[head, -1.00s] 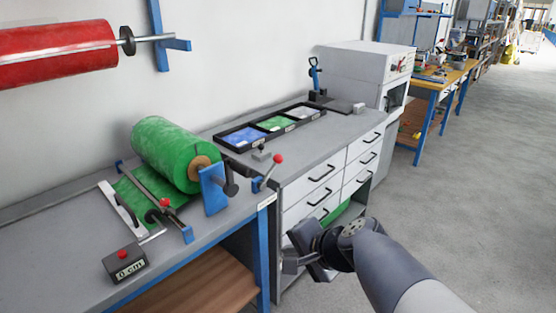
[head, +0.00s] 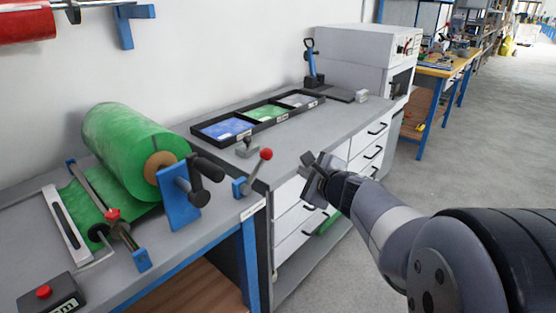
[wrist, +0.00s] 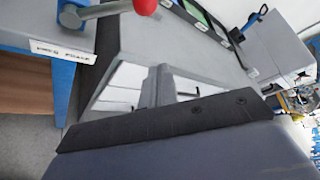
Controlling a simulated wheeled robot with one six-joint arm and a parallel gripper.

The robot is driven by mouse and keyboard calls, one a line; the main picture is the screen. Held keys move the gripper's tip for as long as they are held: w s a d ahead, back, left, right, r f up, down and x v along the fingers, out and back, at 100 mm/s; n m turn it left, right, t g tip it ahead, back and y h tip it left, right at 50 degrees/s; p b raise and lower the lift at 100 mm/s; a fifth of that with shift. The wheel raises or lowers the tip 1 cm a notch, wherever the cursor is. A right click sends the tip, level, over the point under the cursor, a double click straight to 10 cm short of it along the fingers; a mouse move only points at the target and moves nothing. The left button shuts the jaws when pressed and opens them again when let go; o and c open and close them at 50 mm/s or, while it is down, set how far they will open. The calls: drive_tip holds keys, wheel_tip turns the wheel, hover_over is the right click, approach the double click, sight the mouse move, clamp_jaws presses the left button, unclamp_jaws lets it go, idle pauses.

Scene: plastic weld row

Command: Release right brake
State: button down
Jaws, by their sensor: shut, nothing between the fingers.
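A lever with a red ball knob (head: 266,154) stands on a small blue bracket (head: 240,187) at the bench's right end, right of the green film roll (head: 128,145). It slants up to the right; it appears to be the right brake. In the wrist view the red knob (wrist: 145,5) is cut off by the top edge. My gripper (head: 308,166) is shut and empty, right of the knob and clear of it, in front of the white drawers. In the wrist view the gripper's dark bar (wrist: 160,126) crosses the lower half.
Another red knob (head: 112,215) sits on the roller mechanism at left. A black tray (head: 268,118) with coloured sheets lies on the grey bench behind. A blue bracket with a dark handle (head: 205,185) stands beside the roll. The floor (head: 480,150) at right is open.

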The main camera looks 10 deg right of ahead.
sight(256, 171)
drive_tip(key=w+a, duration=0.5)
drive_tip(key=w, duration=0.3)
drive_tip(key=shift+f, duration=0.35)
drive_tip(key=shift+d+b, duration=0.1)
drive_tip(key=shift+b, duration=0.55)
